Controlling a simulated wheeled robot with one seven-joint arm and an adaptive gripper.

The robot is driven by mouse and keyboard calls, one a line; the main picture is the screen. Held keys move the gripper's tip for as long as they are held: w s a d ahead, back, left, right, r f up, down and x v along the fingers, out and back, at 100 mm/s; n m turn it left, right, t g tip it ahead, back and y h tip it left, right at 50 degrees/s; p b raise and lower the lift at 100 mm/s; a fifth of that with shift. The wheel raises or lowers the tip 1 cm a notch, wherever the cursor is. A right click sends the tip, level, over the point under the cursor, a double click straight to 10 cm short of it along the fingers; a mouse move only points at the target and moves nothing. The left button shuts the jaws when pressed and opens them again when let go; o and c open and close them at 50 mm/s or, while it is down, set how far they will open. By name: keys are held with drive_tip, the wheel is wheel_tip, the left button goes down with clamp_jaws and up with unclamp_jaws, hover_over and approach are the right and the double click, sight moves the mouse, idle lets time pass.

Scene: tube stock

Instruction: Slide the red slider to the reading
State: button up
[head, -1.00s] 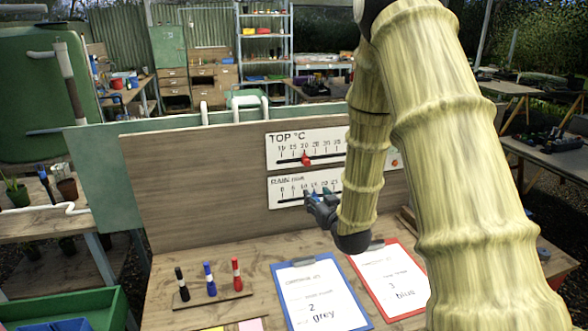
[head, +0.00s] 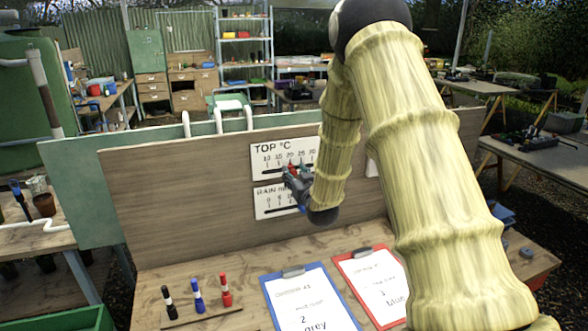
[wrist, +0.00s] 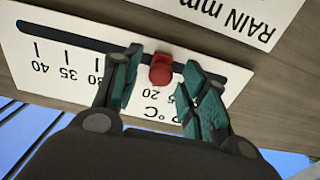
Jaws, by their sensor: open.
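The white TOP °C scale card (head: 262,172) is on the upright wooden board, with a dark slot under its numbers. In the wrist view the card (wrist: 60,72) appears upside down. The red slider (wrist: 160,70) sits in the slot near the 20 mark, between my gripper's two fingers. My gripper (wrist: 161,60) is open around the slider, with a small gap visible on each side. In the head view my gripper (head: 297,176) is in front of the card's lower part and hides most of the slider.
The RAIN mm card (head: 262,207) is directly below, partly hidden by my gripper. Blue (head: 267,293) and red (head: 350,284) clipboards lie on the bench. Black, blue and red markers (head: 197,296) stand at the left. The bench between board and markers is clear.

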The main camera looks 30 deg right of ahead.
drive_tip(key=shift+x, duration=0.8)
clamp_jaws()
drive_tip(key=shift+f, duration=0.1)
